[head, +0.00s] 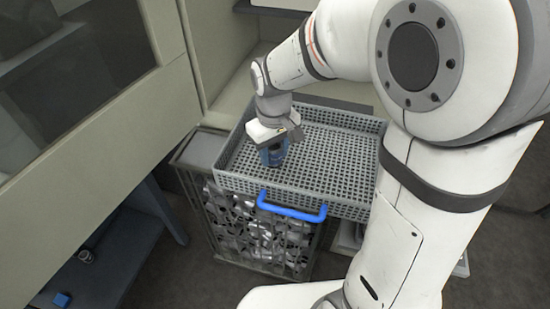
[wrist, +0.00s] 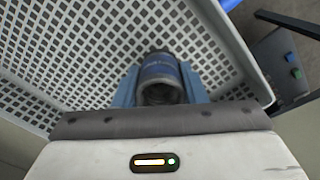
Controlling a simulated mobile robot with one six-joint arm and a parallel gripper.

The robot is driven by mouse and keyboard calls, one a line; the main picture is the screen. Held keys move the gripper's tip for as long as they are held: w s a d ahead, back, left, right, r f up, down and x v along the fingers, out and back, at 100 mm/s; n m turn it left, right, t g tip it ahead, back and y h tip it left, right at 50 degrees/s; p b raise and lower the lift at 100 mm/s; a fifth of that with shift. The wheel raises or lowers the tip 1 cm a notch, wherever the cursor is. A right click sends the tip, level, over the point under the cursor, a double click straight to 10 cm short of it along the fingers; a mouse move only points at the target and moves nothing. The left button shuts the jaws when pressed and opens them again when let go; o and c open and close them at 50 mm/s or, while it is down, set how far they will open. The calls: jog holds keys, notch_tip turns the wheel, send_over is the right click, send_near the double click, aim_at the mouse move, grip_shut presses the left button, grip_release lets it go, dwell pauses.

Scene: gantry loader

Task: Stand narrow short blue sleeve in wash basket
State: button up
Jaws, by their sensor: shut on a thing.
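The blue sleeve (head: 273,153) is a short hollow cylinder. It is between the fingers of my gripper (head: 277,140), inside the grey perforated wash basket (head: 343,148), near its left end. In the wrist view the sleeve (wrist: 161,78) shows its open end and a dark blue band, with the blue fingers of my gripper (wrist: 160,88) shut on its sides. The wash basket's mesh (wrist: 60,50) lies behind it. The sleeve looks about upright. I cannot tell whether its lower end touches the basket floor.
The basket has a blue handle (head: 292,207) in front and sits above a wire cage (head: 258,238) of metal parts. A dark blue bench (head: 105,255) at lower left holds a small blue block (head: 62,299) and a small ring (head: 86,256). The rest of the basket floor is empty.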

aim_at(274, 164)
jog(key=shift+s+f, duration=0.15)
jog(key=shift+f, duration=1.7)
jog(key=shift+f, duration=0.2)
jog(key=o, duration=1.1)
jog(key=shift+o, duration=0.2)
